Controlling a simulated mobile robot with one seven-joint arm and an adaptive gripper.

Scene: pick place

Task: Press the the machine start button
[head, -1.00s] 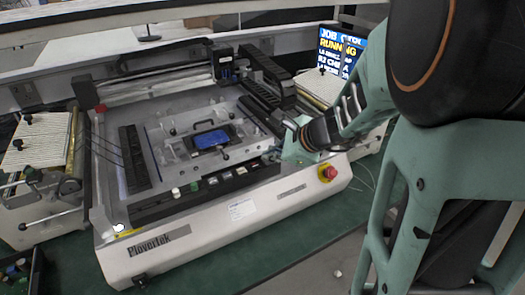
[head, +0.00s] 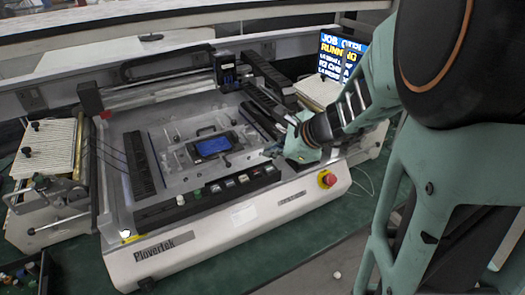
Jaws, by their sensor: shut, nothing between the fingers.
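The machine (head: 165,262), a large white and grey unit marked Plovertek, stands on the green bench. A black strip along its front edge carries a row of small buttons (head: 230,184), including a green one (head: 196,194) and a white one near its left part. Labels are too small to read, so I cannot tell which is the start button. My gripper (head: 276,151) is shut and empty, over the machine's right side, beyond the right end of the button row. Its fingertips are small and partly hidden.
A phone-like device (head: 212,146) lies in the machine's central fixture. A screen (head: 341,55) behind my arm shows "RUNNING". A black gantry rail (head: 262,85) runs near my gripper. A ribbed side unit (head: 45,148) stands at left. Green bench shows in front.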

